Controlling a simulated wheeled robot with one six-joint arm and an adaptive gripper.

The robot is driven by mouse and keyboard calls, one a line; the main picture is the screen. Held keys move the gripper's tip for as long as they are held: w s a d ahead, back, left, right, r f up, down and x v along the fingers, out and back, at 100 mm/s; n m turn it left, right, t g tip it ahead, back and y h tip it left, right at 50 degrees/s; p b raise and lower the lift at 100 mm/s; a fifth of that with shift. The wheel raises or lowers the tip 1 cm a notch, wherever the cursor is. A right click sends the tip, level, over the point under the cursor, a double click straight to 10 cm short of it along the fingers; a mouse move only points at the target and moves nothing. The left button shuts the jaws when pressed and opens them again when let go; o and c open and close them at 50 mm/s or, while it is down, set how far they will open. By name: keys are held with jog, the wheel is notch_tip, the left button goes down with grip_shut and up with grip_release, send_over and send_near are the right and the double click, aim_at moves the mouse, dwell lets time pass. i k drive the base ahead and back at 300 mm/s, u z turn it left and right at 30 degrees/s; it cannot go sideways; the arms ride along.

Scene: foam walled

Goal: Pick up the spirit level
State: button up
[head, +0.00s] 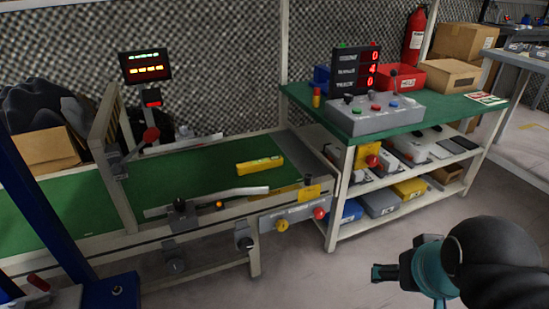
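The spirit level (260,166) is a short yellow bar lying flat on the green conveyor belt (205,173), near the belt's right end. My gripper (378,273) is at the lower right, in front of the shelves and well apart from the level. Its dark fingers point left and are small in this view, so I cannot tell whether they are open or shut. I see nothing held between them.
Low rails and a white guide bar (232,193) edge the belt. A post frame (110,150) stands over its left part. A green-topped bench (440,110) with a control box (374,114) stands to the right. Bare floor (330,275) lies in front.

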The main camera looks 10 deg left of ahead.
aim_at(262, 164)
jog(key=u, duration=0.3)
jog(key=i, duration=1.05)
jog(key=z, duration=0.3)
